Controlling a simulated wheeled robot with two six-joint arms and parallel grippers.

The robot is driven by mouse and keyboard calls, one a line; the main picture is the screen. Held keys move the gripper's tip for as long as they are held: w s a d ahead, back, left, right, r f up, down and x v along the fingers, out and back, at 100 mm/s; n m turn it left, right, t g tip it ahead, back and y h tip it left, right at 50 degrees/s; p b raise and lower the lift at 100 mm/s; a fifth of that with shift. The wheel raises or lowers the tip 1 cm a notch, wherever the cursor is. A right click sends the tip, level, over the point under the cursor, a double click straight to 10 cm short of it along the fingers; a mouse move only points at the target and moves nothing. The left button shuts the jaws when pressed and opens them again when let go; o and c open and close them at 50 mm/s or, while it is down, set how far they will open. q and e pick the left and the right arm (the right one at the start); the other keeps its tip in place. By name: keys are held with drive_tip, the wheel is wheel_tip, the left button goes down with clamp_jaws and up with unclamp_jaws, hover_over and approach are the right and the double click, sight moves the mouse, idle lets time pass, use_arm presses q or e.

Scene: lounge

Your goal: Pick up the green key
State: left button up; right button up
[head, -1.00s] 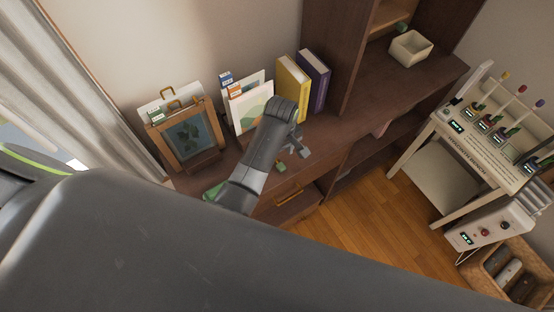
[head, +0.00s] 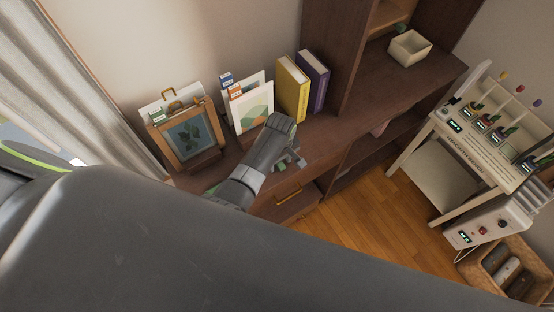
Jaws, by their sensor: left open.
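My left gripper (head: 290,161) is open, low over the dark wooden cabinet top (head: 318,128) near its front edge. Its wrist and forearm block much of the view around it. I cannot clearly make out the green key; the small green thing seen earlier by the fingers is now mostly or wholly hidden at the gripper. I cannot tell whether the fingers touch it. My right gripper is not in view.
A framed picture (head: 190,140), leaning cards (head: 252,112), a yellow book (head: 293,88) and a purple book (head: 315,78) stand behind the arm. A cream box (head: 409,48) sits farther right. A white bench (head: 480,140) stands at right, with open floor (head: 375,210) between.

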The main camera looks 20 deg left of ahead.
use_arm(q)
drive_tip(key=c, duration=1.1)
drive_tip(key=shift+o, duration=0.2)
drive_tip(key=shift+r, duration=0.1)
